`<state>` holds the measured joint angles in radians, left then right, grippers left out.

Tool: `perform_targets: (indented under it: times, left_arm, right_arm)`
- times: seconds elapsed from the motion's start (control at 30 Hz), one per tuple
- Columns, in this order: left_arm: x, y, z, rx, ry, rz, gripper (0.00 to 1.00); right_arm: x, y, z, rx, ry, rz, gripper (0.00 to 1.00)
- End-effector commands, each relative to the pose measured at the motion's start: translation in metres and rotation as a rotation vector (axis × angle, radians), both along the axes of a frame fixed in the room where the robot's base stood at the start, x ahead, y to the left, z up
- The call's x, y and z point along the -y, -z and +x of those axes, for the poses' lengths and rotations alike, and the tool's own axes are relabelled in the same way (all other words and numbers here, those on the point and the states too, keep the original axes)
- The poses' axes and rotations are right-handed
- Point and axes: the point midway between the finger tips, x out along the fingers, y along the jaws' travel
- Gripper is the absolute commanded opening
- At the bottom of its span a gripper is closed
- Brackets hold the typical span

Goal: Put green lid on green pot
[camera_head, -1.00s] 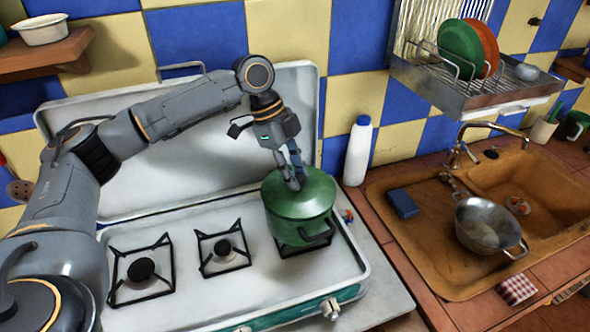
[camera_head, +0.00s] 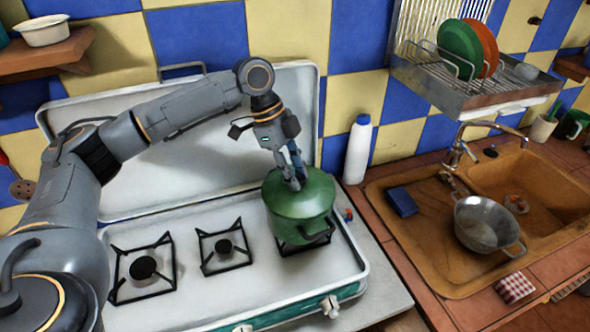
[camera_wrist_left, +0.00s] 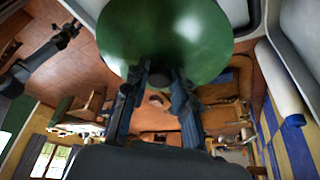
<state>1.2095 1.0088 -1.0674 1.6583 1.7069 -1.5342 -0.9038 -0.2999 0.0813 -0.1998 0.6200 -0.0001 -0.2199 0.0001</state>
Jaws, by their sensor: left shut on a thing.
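The green pot (camera_head: 303,228) stands on the right burner of the white stove. The green lid (camera_head: 301,197) is on top of the pot's opening; I cannot tell whether it is fully seated. My left gripper (camera_head: 293,185) reaches down from above and is shut on the lid's knob. In the left wrist view the lid (camera_wrist_left: 140,45) fills the upper middle, and the fingers (camera_wrist_left: 160,80) close around its dark knob. The pot is hidden behind the lid there.
The stove (camera_head: 190,300) has two free burners to the left of the pot. A white bottle (camera_head: 358,150) stands behind and right of the pot. To the right is a sink (camera_head: 425,270) with a metal pan (camera_head: 485,222) and a blue sponge (camera_head: 402,201).

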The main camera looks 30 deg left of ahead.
Motion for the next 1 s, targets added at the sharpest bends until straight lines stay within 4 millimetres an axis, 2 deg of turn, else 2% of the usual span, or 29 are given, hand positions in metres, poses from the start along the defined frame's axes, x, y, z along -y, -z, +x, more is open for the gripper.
perform_targets:
  times: [1.0]
  left_arm:
    - [0.0016, 0.0053, -0.0007, -0.004, 0.003, 0.000, 0.00]
  right_arm:
    - [-0.0023, -0.0080, -0.0003, -0.001, 0.001, 0.003, 0.28]
